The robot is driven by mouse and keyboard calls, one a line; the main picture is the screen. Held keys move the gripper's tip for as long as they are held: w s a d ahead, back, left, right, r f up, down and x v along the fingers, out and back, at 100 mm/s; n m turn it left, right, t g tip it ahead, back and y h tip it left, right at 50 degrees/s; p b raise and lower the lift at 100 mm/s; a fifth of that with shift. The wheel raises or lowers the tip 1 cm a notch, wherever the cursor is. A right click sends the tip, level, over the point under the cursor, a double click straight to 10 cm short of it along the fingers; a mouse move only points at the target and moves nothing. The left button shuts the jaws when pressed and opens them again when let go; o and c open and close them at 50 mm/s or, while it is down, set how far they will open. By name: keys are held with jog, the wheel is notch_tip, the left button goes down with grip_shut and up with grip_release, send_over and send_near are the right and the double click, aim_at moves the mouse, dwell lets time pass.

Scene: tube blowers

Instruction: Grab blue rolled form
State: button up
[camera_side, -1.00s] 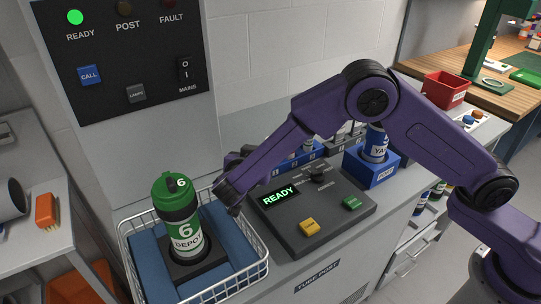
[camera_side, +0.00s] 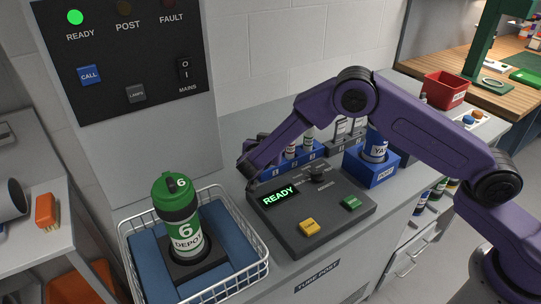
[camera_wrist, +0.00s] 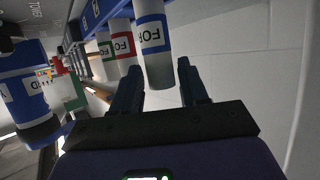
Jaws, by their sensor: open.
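The blue rolled form (camera_wrist: 153,40) is a pale roll with a blue-banded label, seen in the wrist view just ahead of my gripper. My gripper (camera_wrist: 158,68) is open, with one finger on each side of the roll's near end in the picture. I cannot tell whether the fingers touch it or how deep between them it lies. A red-labelled roll (camera_wrist: 123,46) and a green-labelled roll (camera_wrist: 105,52) hang beside it on the left. In the side view my arm hides the blue roll and the fingertips.
A blue rack (camera_side: 312,158) stands behind the console (camera_side: 285,225). The wire basket (camera_side: 262,270) holds a green-capped DEPOT carrier (camera_side: 185,228). A blue-white carrier (camera_side: 375,148) stands in a blue block (camera_side: 371,174) on the right. The wall is close behind the rack.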

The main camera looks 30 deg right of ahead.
jog(key=x, duration=0.3)
jog(key=shift+w+d+f, duration=0.1)
jog(key=shift+w+d, duration=0.1)
jog(key=c, duration=0.7)
